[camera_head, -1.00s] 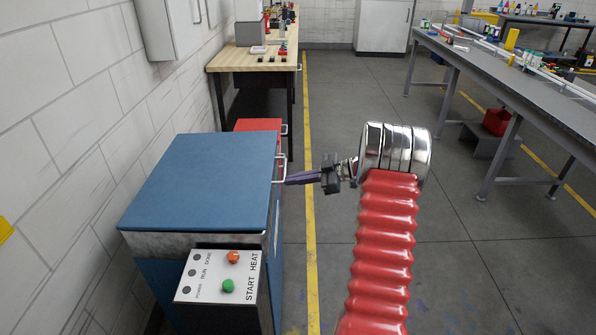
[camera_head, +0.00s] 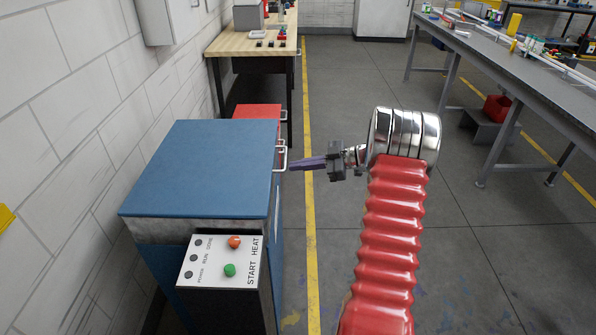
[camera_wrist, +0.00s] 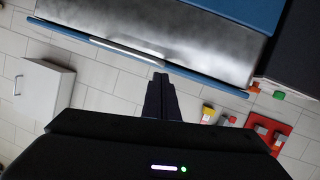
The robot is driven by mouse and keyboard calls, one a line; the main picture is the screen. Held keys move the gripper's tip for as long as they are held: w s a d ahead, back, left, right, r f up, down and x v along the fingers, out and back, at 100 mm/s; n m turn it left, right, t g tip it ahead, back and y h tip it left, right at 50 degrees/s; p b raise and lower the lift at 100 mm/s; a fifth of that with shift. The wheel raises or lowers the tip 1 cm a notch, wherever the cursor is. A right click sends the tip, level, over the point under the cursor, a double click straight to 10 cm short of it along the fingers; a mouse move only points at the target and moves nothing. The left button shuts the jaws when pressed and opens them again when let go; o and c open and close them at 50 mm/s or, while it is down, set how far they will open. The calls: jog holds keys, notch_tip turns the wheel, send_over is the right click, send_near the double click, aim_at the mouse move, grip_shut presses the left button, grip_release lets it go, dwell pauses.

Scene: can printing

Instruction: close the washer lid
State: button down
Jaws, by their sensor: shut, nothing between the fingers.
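The washer is a blue box with a grey metal body; its blue lid (camera_head: 205,165) lies flat over the top in the head view. A light handle (camera_head: 280,156) stands on the lid's right edge. My gripper (camera_head: 292,165) is shut and empty, with its dark purple fingers pointing left at the handle, a small gap away. In the wrist view, the shut fingers (camera_wrist: 159,80) point at the lid's blue edge (camera_wrist: 75,33) and the pale handle bar (camera_wrist: 120,47). Whether the lid is fully seated cannot be told.
A control panel (camera_head: 222,262) with orange and green buttons is on the washer's front. A red cabinet (camera_head: 257,112) stands behind it, then a wooden bench (camera_head: 250,42). A grey table (camera_head: 520,75) is at right. The floor between is clear.

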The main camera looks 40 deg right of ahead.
jog(key=r+v, duration=0.1)
jog(key=v, duration=0.9)
jog(key=shift+s, duration=0.2)
jog(key=shift+d, duration=0.1)
